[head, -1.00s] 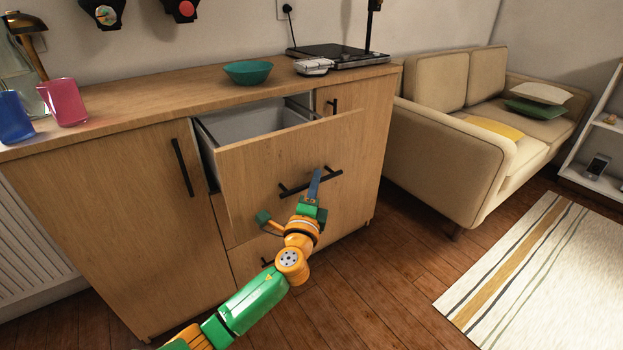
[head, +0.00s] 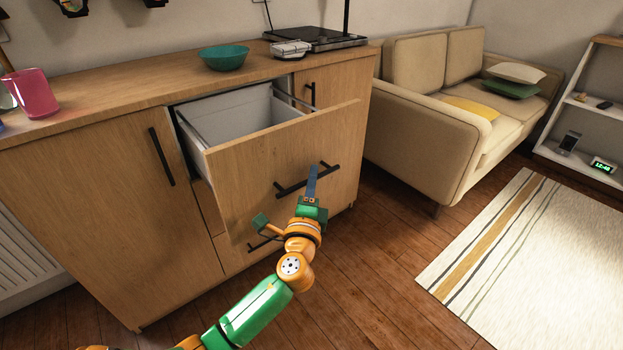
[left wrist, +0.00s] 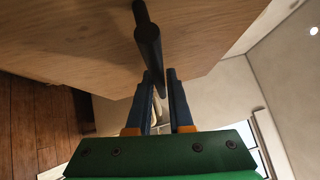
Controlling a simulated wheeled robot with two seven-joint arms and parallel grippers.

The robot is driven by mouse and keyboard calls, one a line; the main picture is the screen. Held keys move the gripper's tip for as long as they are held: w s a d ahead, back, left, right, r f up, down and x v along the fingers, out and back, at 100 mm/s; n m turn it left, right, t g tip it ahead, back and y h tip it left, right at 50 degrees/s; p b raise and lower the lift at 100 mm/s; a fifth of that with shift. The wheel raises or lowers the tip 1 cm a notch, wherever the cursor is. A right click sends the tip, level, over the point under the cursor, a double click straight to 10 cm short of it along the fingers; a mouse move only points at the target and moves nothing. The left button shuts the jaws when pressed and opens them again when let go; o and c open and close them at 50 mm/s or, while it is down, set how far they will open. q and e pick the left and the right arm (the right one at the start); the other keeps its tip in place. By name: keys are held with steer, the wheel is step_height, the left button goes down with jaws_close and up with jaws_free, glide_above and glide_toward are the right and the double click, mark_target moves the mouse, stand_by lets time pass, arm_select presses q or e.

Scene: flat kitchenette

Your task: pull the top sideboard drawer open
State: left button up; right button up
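The top sideboard drawer (head: 240,165) stands well out from the sideboard (head: 90,185), and its grey inside (head: 235,115) shows from above. Its black bar handle (head: 291,187) runs across the wooden front; the handle also shows in the left wrist view (left wrist: 147,42). My left gripper (head: 312,172) is at the middle of this handle. In the left wrist view its two dark fingers (left wrist: 160,78) lie close on either side of the bar, shut on it. The fingers hide part of the handle. My right gripper is in neither view.
A lower drawer handle (head: 262,246) is under my left wrist. A teal bowl (head: 224,57), a pink cup (head: 34,93) and a black hob-like slab (head: 325,38) are on the sideboard top. A beige sofa (head: 425,140) stands to the right. Wooden floor (head: 385,260) in front is clear.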

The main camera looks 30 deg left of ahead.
arm_select(q)
steer(key=shift+o, duration=1.4)
steer(key=v, duration=0.7)
